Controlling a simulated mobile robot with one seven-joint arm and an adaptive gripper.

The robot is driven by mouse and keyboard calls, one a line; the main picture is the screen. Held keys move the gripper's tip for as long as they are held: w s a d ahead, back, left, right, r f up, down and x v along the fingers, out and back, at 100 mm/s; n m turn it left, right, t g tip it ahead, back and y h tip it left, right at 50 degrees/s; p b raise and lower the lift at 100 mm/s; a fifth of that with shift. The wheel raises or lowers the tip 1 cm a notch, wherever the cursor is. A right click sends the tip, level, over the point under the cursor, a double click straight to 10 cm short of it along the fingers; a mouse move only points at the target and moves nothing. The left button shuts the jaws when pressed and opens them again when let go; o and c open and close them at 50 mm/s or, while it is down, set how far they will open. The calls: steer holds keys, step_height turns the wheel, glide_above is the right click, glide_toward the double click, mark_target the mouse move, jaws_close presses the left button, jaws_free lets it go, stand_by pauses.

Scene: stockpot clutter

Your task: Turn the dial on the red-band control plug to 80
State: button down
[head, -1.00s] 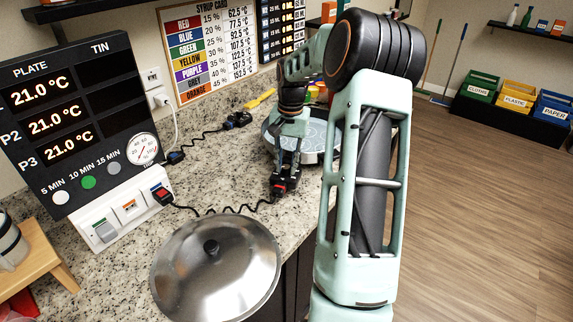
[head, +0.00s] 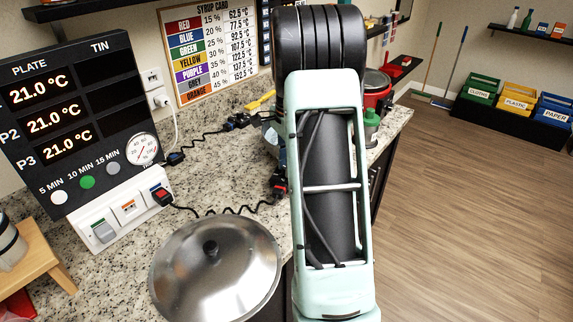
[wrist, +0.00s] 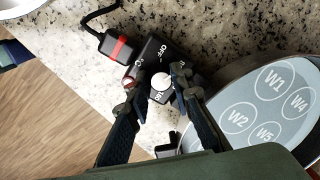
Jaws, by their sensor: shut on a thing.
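The red-band control plug (wrist: 118,48) lies on the granite counter in the wrist view, a black body with a red band and a cord. Its dial (wrist: 162,82) has a pale round top, and "OFF" is printed on the body beside it. My gripper (wrist: 156,78) has one finger on each side of the dial and is shut on it. The dial's setting is too small to read. In the head view the plug (head: 278,189) shows as a small dark and red shape left of my arm, which hides most of my gripper.
A griddle plate marked W1, W2, W4 and W5 (wrist: 240,112) stands close beside the gripper. A steel lid (head: 215,270) lies at the counter's front. Another black plug (head: 238,121) lies farther back. A red pot (head: 377,88) and a green-topped container (head: 372,122) stand behind my arm.

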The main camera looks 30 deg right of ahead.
steer(key=shift+m, duration=0.5)
steer(key=c, duration=1.7)
jaws_free()
steer(key=r, duration=1.2)
steer(key=shift+s+a, duration=0.1)
steer(key=shift+s, duration=0.2)
